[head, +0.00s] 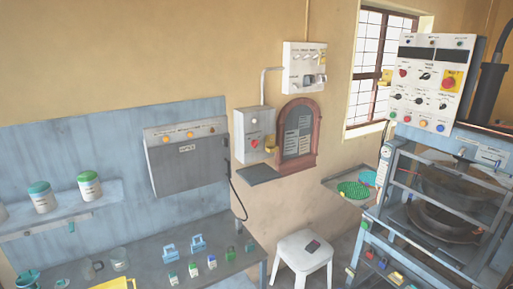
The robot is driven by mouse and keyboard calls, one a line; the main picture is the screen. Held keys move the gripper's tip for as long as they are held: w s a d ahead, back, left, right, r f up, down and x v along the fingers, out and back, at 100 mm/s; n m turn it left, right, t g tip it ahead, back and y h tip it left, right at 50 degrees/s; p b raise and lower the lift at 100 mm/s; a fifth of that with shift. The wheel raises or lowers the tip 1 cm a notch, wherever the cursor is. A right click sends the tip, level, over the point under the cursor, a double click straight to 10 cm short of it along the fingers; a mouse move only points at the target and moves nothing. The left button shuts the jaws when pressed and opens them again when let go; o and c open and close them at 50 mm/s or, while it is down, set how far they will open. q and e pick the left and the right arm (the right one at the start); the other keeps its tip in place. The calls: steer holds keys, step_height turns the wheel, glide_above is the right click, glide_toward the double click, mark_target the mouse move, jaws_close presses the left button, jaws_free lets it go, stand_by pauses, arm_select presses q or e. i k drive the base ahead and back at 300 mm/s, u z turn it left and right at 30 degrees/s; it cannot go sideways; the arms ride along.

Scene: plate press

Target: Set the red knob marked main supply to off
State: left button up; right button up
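A grey wall box (254,135) with a small red control (254,143) on its front hangs left of the arched wooden frame. The press control panel (430,82) at the right also carries red controls, among them a round red knob (403,73) at its upper left and a red one on a yellow plate (449,83). The lettering is too small to read, so I cannot tell which is marked main supply or how any knob is turned. Neither of my grippers is in view.
A blue bench (170,248) with padlocks and small bottles stands at the lower left under a grey cabinet (186,155). A white stool (304,258) with a dark object on it stands before the wall. The barred blue press (455,185) fills the right.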

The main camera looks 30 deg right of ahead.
mark_target(254, 143)
steer(key=z, duration=0.35)
steer(key=k, duration=0.45)
steer(key=z, duration=1.5)
steer(key=i, duration=1)
steer(key=u, duration=0.35)
steer(key=i, duration=0.65)
steer(key=u, duration=0.7)
